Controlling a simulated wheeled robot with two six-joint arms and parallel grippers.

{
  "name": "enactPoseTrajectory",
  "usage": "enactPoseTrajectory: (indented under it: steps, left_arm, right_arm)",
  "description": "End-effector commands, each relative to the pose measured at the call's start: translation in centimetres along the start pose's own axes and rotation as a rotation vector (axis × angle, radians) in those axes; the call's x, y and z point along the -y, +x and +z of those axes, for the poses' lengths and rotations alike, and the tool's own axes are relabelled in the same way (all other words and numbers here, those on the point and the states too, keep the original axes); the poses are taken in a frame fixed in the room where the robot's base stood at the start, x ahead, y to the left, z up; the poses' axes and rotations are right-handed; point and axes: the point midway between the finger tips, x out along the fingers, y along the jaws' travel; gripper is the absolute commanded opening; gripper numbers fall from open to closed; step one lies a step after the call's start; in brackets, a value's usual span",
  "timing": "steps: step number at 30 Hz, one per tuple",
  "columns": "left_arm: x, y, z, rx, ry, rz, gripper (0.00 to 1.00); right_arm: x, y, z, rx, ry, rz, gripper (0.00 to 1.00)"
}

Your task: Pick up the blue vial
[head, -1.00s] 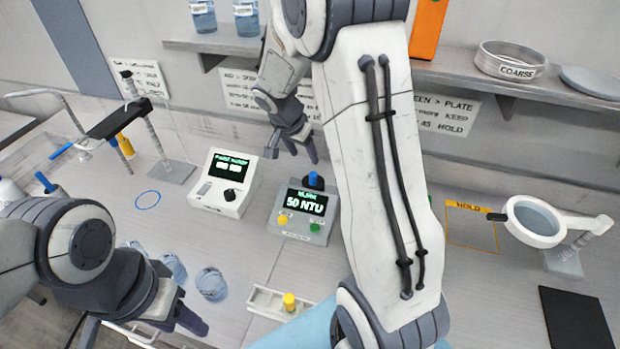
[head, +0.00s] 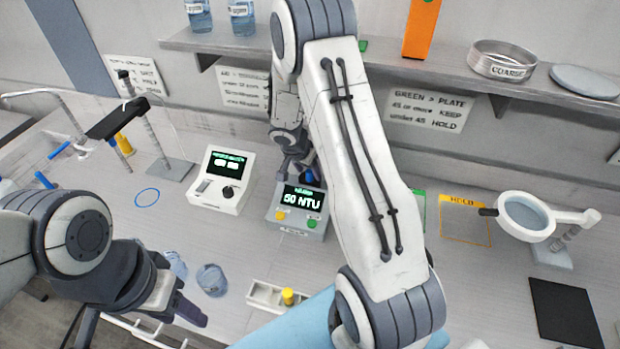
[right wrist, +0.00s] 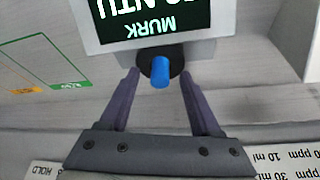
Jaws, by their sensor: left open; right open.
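A blue vial (right wrist: 161,72) stands in the dark round socket on top of the murk meter (head: 298,212), whose screen reads 50 NTU. Only its blue top shows; in the head view it (head: 310,177) is partly hidden by my right gripper (head: 299,166). In the right wrist view the right gripper (right wrist: 160,82) is open, with one finger on each side of the blue top and gaps between. My left gripper (head: 185,306) is open and empty at the lower left, above the bench front.
A white meter (head: 221,181) stands left of the murk meter. A tray with a yellow-capped vial (head: 288,296) and a clear beaker (head: 212,280) are in front. A magnifier (head: 527,216) stands right. The shelf (head: 400,72) runs behind my right arm.

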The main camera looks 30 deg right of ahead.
Motion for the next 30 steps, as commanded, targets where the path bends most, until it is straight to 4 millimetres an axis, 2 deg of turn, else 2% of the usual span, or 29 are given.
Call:
enactPoseTrajectory:
  steps: [3, 8, 9, 20, 30]
  left_arm:
    - [0.0, 0.0, 0.0, 0.0, 0.0, 0.0, 0.5]
    - [0.0, 0.0, 0.0, 0.0, 0.0, 0.0, 0.5]
    - [0.0, 0.0, 0.0, 0.0, 0.0, 0.0, 0.5]
    - [0.0, -0.1, 0.0, 0.0, 0.0, 0.0, 0.5]
    - [-0.1, -1.5, -0.1, 0.0, 0.002, 0.0, 0.5]
  right_arm:
    - [0.0, 0.0, 0.0, 0.0, 0.0, 0.0, 0.64]
    - [0.0, 0.0, 0.0, 0.0, 0.0, 0.0, 0.03]
    - [0.0, 0.0, 0.0, 0.0, 0.0, 0.0, 0.0]
    - [0.0, -0.3, -0.1, -0.001, 0.0, 0.0, 0.0]
    - [0.2, -2.7, -1.0, -0.001, -0.002, -0.002, 0.0]
